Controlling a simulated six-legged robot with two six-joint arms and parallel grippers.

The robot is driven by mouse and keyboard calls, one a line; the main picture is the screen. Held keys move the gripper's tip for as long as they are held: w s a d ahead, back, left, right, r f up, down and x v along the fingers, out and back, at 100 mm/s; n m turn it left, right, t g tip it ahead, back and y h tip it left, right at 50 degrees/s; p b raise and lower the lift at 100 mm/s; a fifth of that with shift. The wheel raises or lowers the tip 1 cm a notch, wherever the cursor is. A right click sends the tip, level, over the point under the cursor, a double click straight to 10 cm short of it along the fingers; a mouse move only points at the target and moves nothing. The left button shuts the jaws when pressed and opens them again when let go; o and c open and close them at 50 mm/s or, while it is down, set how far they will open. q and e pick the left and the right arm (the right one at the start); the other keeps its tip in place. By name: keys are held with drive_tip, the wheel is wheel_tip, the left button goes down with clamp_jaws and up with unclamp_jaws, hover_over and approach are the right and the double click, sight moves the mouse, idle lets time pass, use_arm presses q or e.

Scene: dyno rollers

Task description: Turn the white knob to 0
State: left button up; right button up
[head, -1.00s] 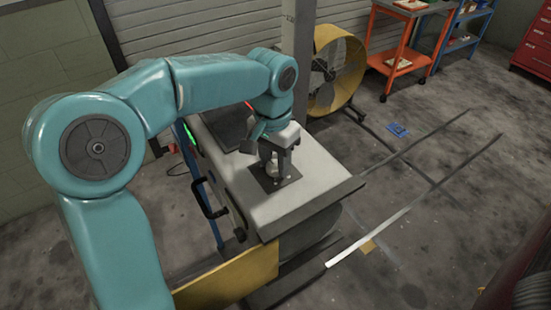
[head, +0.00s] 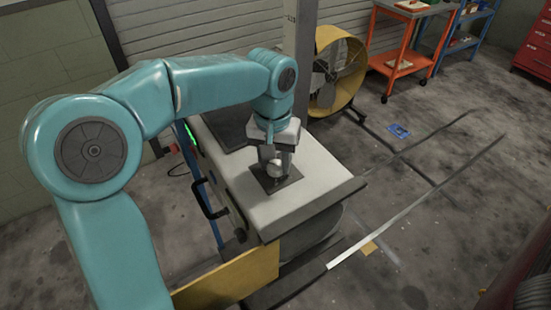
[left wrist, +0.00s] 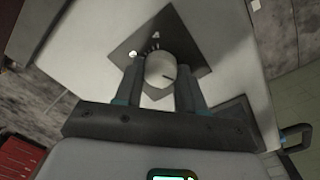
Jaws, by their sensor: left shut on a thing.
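The white knob (left wrist: 160,70) sits on a dark square plate (left wrist: 190,45) on top of the light grey console (head: 300,205). In the left wrist view the knob has a dark pointer line toward its lower right, and small white marks show on the plate around it. My left gripper (left wrist: 160,78) is shut on the knob, one finger on each side. In the head view the left gripper (head: 274,166) points down over the plate, and the knob (head: 274,170) shows between its fingers. The numbers on the dial are too small to read. My right gripper is not in view.
A dark panel (head: 228,128) lies on the console's back part, with a black handle (head: 207,200) on its left side. A grey post (head: 301,50) and a yellow fan (head: 338,70) stand behind. An orange cart (head: 402,50) is farther back. The floor on the right is mostly clear.

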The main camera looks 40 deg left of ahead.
sight(272, 163)
use_arm(q)
drive_tip(key=o, duration=1.1)
drive_tip(key=shift+c, duration=0.2)
wheel_tip(272, 163, up, 16)
drive_tip(key=p, duration=0.1)
drive_tip(key=shift+s+a+r+p, duration=0.15)
drive_tip(key=shift+a+p, duration=0.15)
drive_tip(key=shift+p, duration=0.05)
